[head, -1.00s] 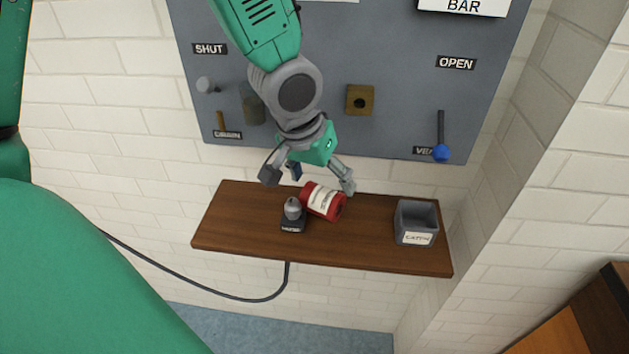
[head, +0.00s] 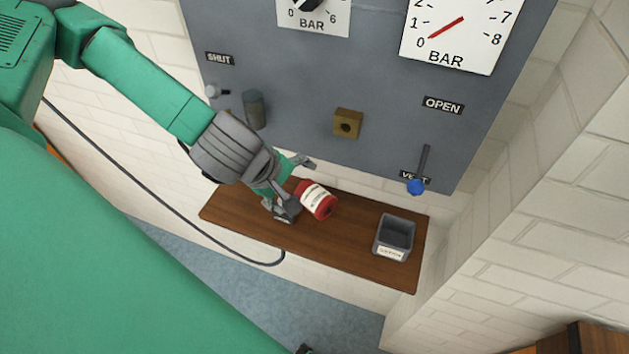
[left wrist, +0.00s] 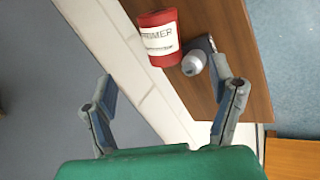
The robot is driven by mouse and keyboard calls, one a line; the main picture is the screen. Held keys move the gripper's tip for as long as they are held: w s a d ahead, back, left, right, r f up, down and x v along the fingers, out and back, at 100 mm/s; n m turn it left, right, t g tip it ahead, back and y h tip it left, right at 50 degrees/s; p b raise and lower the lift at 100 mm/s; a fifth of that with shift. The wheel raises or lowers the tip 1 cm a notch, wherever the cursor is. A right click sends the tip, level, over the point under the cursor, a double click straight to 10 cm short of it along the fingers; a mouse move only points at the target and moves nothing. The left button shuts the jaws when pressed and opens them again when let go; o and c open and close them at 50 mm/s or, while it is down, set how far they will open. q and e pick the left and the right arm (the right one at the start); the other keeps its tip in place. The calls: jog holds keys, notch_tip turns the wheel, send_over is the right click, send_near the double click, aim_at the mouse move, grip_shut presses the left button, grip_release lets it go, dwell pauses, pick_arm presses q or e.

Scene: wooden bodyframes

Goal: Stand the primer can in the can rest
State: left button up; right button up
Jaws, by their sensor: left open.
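My left gripper (head: 293,186) is open and empty, just left of the can in the head view. A grey rounded knob (left wrist: 194,63) on a dark base sits beside the can, near my right-hand finger in the wrist view; my gripper mostly hides it in the head view. I cannot tell which fixture is the can rest. My right gripper is out of view.
A grey open bin (head: 382,249) with a label stands at the shelf's right end. Behind is a grey panel (head: 300,70) with gauges, a brass block (head: 348,117), a dark cylinder (head: 254,108) and a blue-knobbed lever (head: 416,186). The shelf between can and bin is clear.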

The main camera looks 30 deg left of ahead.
aim_at(314, 197)
pick_arm(q)
jog(key=b+x, duration=0.2)
jog(key=b, duration=0.1)
jog(key=b+x, duration=0.3)
jog(key=shift+d+f+b, duration=0.25)
jog(key=shift+b, duration=0.15)
jog(key=shift+x, duration=0.9)
jog(key=x, duration=0.5)
jog(key=shift+a+f, duration=0.1)
jog(key=shift+a, duration=0.15)
jog(key=shift+w+d+f, duration=0.1)
jog(key=shift+w+f, duration=0.1)
jog(key=shift+f, duration=0.1)
jog(key=shift+r, duration=0.1)
jog(key=shift+c, duration=0.3)
jog(key=c, duration=1.6)
jog(key=shift+r, duration=0.2)
